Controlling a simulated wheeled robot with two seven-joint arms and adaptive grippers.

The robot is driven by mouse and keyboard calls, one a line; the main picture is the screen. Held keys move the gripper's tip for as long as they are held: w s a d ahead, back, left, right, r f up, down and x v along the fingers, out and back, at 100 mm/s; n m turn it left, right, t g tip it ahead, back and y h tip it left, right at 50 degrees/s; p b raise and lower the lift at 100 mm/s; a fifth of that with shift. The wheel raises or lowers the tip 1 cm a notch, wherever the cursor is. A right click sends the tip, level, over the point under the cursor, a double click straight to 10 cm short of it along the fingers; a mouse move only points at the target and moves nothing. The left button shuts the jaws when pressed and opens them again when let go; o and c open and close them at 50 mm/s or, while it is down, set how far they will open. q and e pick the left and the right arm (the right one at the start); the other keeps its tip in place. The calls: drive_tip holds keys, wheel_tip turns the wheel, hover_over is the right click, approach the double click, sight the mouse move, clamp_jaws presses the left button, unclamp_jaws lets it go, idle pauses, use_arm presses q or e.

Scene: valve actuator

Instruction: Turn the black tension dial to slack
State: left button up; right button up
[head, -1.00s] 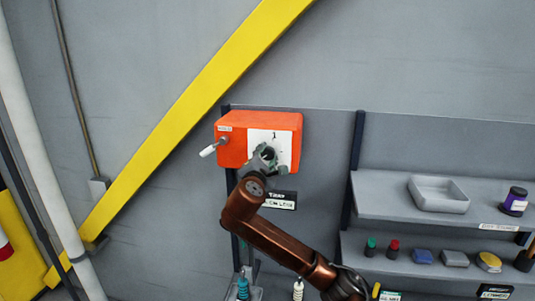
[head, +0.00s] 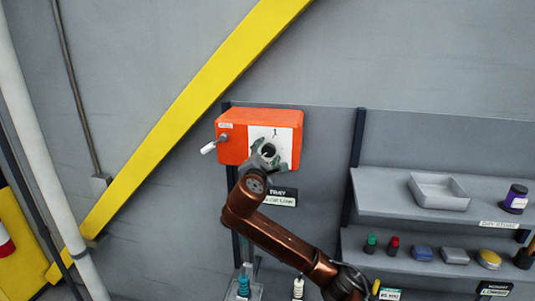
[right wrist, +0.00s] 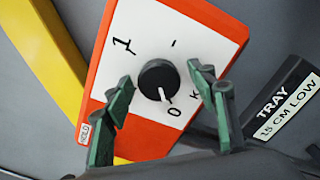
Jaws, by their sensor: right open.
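The black dial (right wrist: 158,80) is a round knob on a white plate (right wrist: 172,36) on the front of an orange box. In the right wrist view the plate bears a 1, a dash, a 0 and a partly covered mark; the dial's white pointer line points down toward the 0. My right gripper (right wrist: 161,86) is open, with green-padded fingers on either side of the dial; I see gaps between fingers and dial. In the head view the right gripper (head: 266,153) is in front of the plate and mostly hides the dial. My left gripper is out of view.
The orange box (head: 232,150) has a white-handled lever (head: 209,149) on its left side. A tray label (head: 282,197) hangs below it. A yellow beam (head: 180,107) runs diagonally to the left. Shelves with a grey tray (head: 438,192) and small items stand right.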

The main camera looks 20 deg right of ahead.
drive_tip(key=shift+s+a, duration=0.1)
drive_tip(key=v, duration=1.1)
drive_tip(key=shift+s+a, duration=0.25)
